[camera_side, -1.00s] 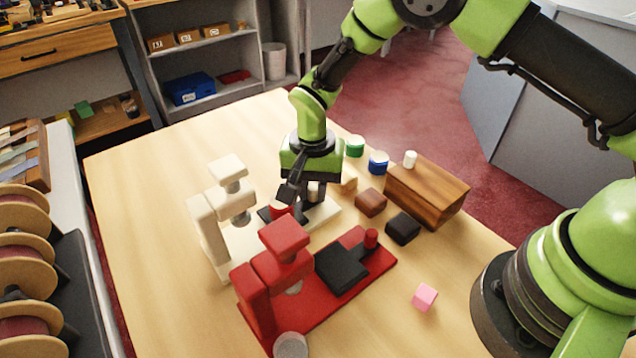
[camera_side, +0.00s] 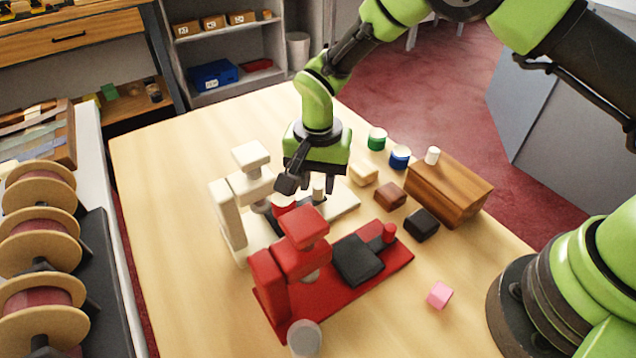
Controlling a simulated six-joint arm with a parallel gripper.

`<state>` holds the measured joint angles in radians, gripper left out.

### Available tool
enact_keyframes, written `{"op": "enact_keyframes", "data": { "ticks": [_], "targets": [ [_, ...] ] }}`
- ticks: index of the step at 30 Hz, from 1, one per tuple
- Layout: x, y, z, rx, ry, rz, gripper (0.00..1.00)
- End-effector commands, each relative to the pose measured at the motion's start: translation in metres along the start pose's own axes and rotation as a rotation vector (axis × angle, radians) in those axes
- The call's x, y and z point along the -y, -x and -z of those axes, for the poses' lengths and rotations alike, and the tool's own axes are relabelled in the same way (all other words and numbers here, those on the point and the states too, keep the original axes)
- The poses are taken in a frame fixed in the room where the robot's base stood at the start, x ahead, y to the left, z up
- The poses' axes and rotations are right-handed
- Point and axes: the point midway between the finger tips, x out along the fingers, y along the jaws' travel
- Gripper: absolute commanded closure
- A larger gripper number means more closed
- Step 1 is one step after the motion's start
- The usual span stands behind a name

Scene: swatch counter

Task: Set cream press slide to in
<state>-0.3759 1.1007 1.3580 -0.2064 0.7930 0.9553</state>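The cream press (camera_side: 231,228) stands at the left of the table, upright. Its cream base reaches right under my gripper. Its slide carries a dark plate (camera_side: 277,224) close to the press head, with a red piece (camera_side: 284,206) above it, and a cream knob (camera_side: 318,190) at its outer end. The slide is partly hidden by my gripper and the red press. My gripper (camera_side: 317,187) points down at the cream knob, with dark finger parts beside it. Whether the fingers touch or grip the knob I cannot tell.
The red press (camera_side: 268,287) stands in front, its black plate (camera_side: 358,259) out from under its head. A wooden block (camera_side: 449,194), small blocks and jars lie to the right. A pink cube (camera_side: 439,295) is at front right. The far left table is clear.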

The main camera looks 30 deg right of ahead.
Motion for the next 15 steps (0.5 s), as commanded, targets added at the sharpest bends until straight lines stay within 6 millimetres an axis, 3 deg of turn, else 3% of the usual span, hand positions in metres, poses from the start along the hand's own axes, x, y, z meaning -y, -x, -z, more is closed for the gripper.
{"op": "enact_keyframes", "data": {
  "ticks": [9, 15],
  "targets": [
    [0.0, 0.063, 0.0, -0.002, 0.001, 0.003, 0.68],
    [0.0, 0.082, 0.0, -0.001, 0.001, 0.001, 0.68]
  ]
}}
